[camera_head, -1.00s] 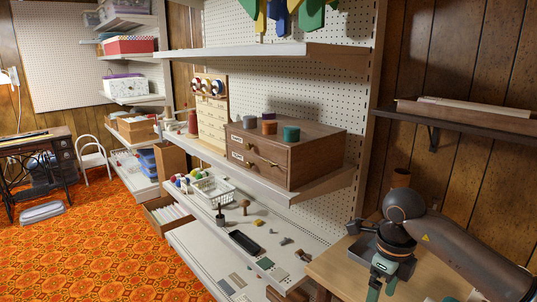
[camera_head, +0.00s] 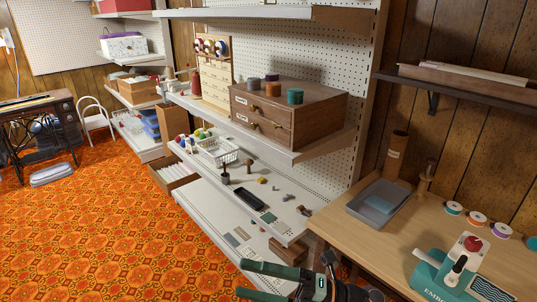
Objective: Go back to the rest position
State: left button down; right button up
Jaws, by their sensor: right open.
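My right gripper (camera_head: 241,278) is at the bottom middle of the head view, its two green-tipped fingers pointing left. The fingers are apart with nothing between them. It is in front of the shelving, left of the wooden table (camera_head: 335,218), and touches nothing that I can see. My left gripper is not in view.
A green embroidery machine (camera_head: 433,282), a grey tray (camera_head: 352,206) and several thread spools stand on the table. The shelves hold a wooden drawer box (camera_head: 262,136) and a white basket (camera_head: 232,158). The orange patterned floor (camera_head: 100,235) is open at left.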

jog(key=w+d+f+m+t+h+p, duration=0.1)
jog(key=w+d+f+m+t+h, duration=0.1)
jog(key=d+f+m+t+h, duration=0.65)
jog(key=w+d+r+m+t+h+p, duration=0.15)
jog(key=m+t, duration=0.35)
jog(key=m, duration=0.8)
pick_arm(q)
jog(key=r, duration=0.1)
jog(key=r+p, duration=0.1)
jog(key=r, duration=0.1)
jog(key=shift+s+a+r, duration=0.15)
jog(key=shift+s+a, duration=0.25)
pick_arm(e)
jog(key=s+d+f+m+g+h, duration=0.3)
jog(key=s+d+f+m, duration=0.1)
jog(key=s+f, duration=0.4)
jog(key=s+d+f+m+g+h, duration=0.4)
jog(key=s+f+m, duration=0.3)
jog(key=f, duration=0.3)
jog(key=shift+s+d+f, duration=0.25)
jog(key=shift+s+d, duration=0.45)
